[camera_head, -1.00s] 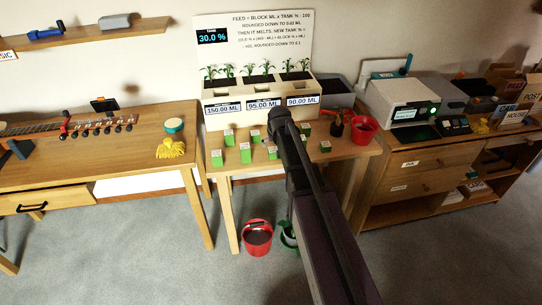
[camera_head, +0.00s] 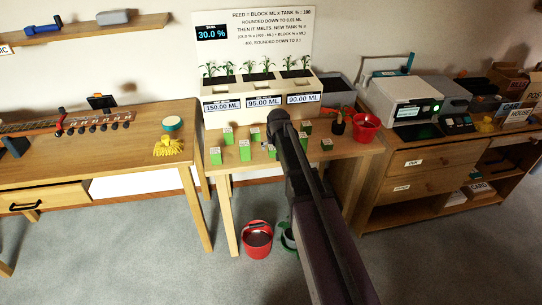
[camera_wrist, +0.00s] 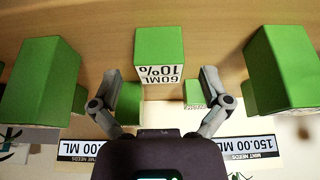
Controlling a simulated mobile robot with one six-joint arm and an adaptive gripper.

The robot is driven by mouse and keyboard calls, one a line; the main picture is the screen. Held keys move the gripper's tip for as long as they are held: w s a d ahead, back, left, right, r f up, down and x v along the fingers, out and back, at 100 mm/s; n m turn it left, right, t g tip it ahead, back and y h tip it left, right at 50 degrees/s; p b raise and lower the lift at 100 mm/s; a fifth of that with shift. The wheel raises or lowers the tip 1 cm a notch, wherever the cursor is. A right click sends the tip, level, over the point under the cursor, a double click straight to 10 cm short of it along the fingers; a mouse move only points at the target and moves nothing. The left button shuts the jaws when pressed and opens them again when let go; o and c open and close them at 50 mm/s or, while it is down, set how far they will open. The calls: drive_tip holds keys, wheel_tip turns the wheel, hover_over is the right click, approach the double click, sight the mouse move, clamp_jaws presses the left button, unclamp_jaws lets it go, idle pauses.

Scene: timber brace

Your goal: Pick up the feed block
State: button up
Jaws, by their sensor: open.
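A white planter (camera_head: 262,90) with seedlings and ML labels stands behind the blocks, below a sign (camera_head: 270,30). A red pot (camera_head: 366,127) is at the table's right. A red bucket (camera_head: 257,240) stands on the floor. Neighbouring blocks leave little side room.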

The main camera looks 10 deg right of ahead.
drive_tip(key=shift+w+f, duration=0.15)
drive_tip(key=shift+f, duration=0.15)
idle(0.5)
drive_tip(key=c, duration=1.2)
